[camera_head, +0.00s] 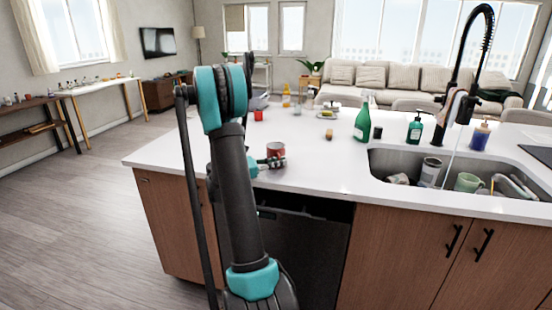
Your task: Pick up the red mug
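My gripper (274,161) is low over the counter at the near side of the mug. Its fingers overlap the lower part of the mug in this view. They are small and partly hidden by my arm, so I cannot tell whether they touch the mug or how far apart they are. A smaller red cup (258,115) stands farther back on the counter.
A green spray bottle (362,122), a green soap bottle (415,131) and a small brown item (329,134) stand right of the mug. The sink (395,162) at right holds several dishes, under a black faucet (474,50). Counter between mug and sink is clear.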

